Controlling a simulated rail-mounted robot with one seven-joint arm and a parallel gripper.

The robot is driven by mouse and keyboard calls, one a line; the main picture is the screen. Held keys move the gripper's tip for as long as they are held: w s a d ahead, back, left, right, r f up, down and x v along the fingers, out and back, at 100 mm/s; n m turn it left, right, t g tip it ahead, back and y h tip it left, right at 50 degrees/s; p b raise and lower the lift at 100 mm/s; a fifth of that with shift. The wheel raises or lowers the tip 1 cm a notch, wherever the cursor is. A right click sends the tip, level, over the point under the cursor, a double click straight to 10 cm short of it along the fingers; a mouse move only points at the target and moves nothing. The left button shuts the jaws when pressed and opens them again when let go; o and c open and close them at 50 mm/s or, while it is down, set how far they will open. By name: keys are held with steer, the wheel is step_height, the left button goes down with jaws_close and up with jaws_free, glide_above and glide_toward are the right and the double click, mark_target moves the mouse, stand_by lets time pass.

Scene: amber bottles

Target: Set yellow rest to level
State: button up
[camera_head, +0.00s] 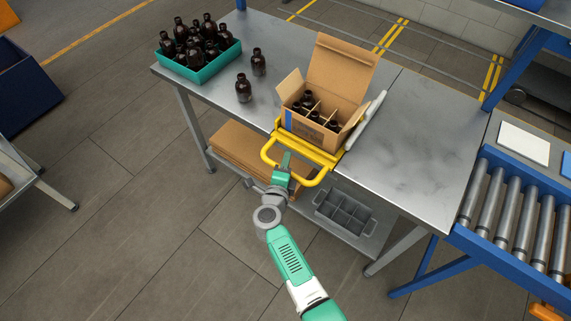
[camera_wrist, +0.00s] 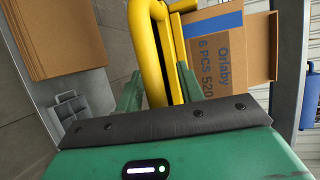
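The yellow rest (camera_head: 318,153) is a tubular frame at the table's front edge, with its looped handle reaching out past the edge. I cannot tell its exact angle. An open cardboard box (camera_head: 307,128) with dividers and several amber bottles sits against it. My gripper (camera_head: 286,160) is at the handle's front bar. In the wrist view the gripper (camera_wrist: 159,90) has its two green fingers apart, with the yellow rest's tubes (camera_wrist: 153,50) showing between them. Contact with the bar is not clear. The box's printed side (camera_wrist: 215,50) lies beyond the tubes.
A teal tray (camera_head: 213,67) of amber bottles stands at the table's back left, with two loose bottles (camera_head: 244,88) nearby. A pale roll (camera_head: 366,120) lies right of the box. The table's right part is clear. Below are flat cardboard (camera_head: 240,150) and a grey divided crate (camera_head: 343,215).

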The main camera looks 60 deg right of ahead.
steer(key=p+v, duration=0.3)
steer(key=v, duration=0.4)
steer(key=shift+s+a, duration=0.15)
steer(key=shift+a, duration=0.25)
stand_by(0.3)
